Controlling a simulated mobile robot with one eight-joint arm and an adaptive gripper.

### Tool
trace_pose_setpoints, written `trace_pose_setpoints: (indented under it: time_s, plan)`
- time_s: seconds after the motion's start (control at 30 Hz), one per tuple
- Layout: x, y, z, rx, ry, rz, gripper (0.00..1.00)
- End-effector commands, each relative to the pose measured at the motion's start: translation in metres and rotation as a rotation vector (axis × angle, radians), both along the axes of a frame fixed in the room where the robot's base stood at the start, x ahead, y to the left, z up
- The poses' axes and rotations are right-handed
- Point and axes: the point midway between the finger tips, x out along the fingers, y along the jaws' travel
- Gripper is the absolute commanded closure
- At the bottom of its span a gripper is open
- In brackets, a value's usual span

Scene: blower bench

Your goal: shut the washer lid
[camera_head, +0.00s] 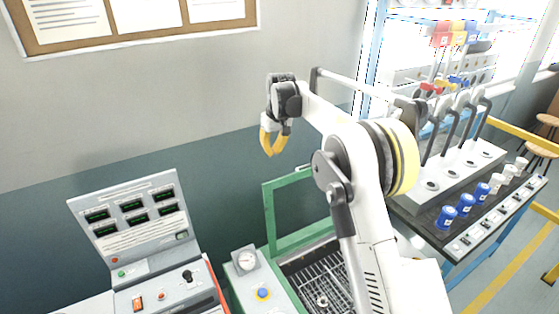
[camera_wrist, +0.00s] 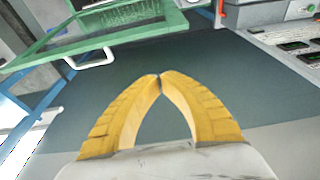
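The washer lid (camera_head: 270,215) is a green-framed panel. It stands raised at the back of the washer, partly hidden behind my arm. The green washer body (camera_head: 232,282) has a dial gauge and a blue button on its top, and its open tub shows a wire rack (camera_head: 322,280). My gripper (camera_head: 272,153) has yellow fingers and hangs above the lid's upper left corner, apart from it. In the wrist view the fingertips (camera_wrist: 160,79) meet with nothing between them. The lid (camera_wrist: 135,37) shows there at upper left, with a white handle (camera_wrist: 90,60) on its edge.
A grey control panel (camera_head: 130,215) with several displays stands left of the washer. A bench (camera_head: 425,220) with levers and blue-capped bottles is at right. A notice board (camera_head: 135,22) hangs on the wall. The space around my gripper looks clear.

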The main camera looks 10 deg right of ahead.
Motion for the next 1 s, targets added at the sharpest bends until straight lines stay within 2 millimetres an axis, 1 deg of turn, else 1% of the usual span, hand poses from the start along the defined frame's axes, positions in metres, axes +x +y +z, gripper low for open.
trace_pose_setpoints:
  time_s: [0.17, 0.27, 0.5, 0.67, 0.8, 1.0]
  plan:
    - [0.005, 0.003, -0.011, 0.000, 0.004, 0.006, 1.00]
    - [0.008, 0.004, -0.025, 0.000, 0.004, 0.005, 1.00]
    - [0.018, 0.008, -0.072, -0.001, 0.004, 0.004, 1.00]
    - [0.024, 0.011, -0.101, -0.001, 0.004, 0.004, 1.00]
    - [0.005, 0.003, -0.097, 0.000, 0.004, 0.003, 1.00]
    - [-0.010, -0.004, -0.096, 0.000, 0.004, 0.003, 1.00]
